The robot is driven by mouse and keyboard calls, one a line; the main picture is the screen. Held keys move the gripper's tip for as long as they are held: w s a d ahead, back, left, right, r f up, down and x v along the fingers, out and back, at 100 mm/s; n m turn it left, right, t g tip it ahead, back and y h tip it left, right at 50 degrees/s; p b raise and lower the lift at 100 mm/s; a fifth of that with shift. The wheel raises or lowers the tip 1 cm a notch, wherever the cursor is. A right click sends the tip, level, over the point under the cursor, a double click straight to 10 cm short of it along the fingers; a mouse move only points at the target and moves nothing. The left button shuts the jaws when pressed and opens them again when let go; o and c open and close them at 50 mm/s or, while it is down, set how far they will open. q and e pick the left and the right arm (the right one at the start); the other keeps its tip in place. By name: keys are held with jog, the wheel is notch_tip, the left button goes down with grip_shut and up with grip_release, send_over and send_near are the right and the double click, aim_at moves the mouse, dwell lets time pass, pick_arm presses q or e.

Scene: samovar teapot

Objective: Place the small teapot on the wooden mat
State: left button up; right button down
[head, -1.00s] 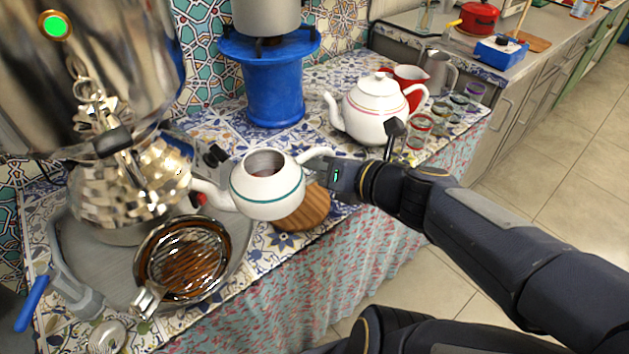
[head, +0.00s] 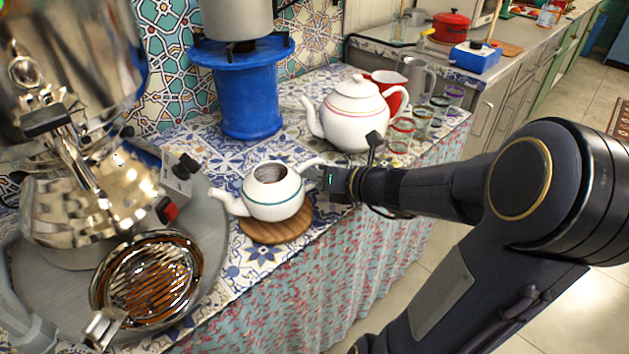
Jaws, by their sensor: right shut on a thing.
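The small white teapot (head: 272,198) with a green stripe and no lid is upright over the wooden mat (head: 262,231). Its spout points left and its handle points right. My right gripper (head: 322,177) is shut on the teapot's handle. The teapot covers the back part of the mat; I cannot tell whether its base touches the mat. The round mat lies on the patterned tile counter near the front edge. My left gripper is not in view.
A silver samovar (head: 85,190) stands on a grey tray at left, with a strainer bowl (head: 148,280) in front. A large white teapot (head: 352,115), glasses (head: 423,120) and a blue stand (head: 247,90) are behind. The counter's front edge is close.

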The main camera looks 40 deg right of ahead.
jog(key=shift+f, duration=0.1)
jog(key=c, duration=1.8)
grip_release()
jog(key=shift+f, duration=0.1)
jog(key=shift+c, duration=0.2)
jog(key=o, duration=0.4)
